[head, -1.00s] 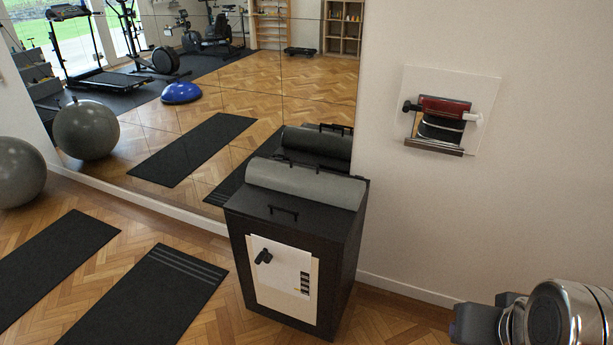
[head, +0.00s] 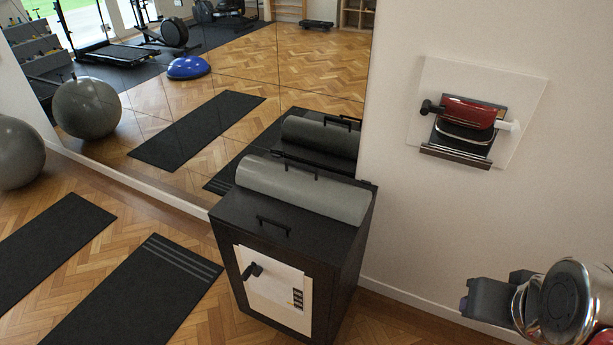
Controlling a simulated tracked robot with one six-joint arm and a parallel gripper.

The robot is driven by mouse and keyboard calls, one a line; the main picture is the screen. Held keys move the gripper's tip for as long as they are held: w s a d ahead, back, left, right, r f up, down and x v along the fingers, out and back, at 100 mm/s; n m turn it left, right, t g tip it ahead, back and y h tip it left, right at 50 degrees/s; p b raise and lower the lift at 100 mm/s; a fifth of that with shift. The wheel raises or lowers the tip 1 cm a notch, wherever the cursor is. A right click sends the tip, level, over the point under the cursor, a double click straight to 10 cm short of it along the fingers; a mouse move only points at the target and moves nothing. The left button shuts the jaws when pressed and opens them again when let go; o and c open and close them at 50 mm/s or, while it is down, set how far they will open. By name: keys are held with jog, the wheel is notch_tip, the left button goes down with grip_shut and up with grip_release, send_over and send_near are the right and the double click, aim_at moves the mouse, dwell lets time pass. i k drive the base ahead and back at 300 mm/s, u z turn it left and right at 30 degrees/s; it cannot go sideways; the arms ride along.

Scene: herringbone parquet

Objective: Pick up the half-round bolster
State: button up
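The half-round bolster (head: 300,190) is a grey half-cylinder. It lies along the back of the top of a black cabinet (head: 238,218), close to the mirror wall, with its rounded side up. My gripper (head: 470,298) is at the lower right, well to the right of the cabinet and apart from the bolster. Its fingers are dark and small in the picture, and I cannot tell whether they are open or shut.
A red wall device (head: 470,113) hangs at right. Mats (head: 140,290) and a grey ball (head: 18,153) are on the left floor.

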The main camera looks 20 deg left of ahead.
aim_at(337, 201)
jog(key=i, duration=0.6)
jog(key=u, duration=2.6)
jog(key=i, duration=0.5)
jog(key=u, duration=0.05)
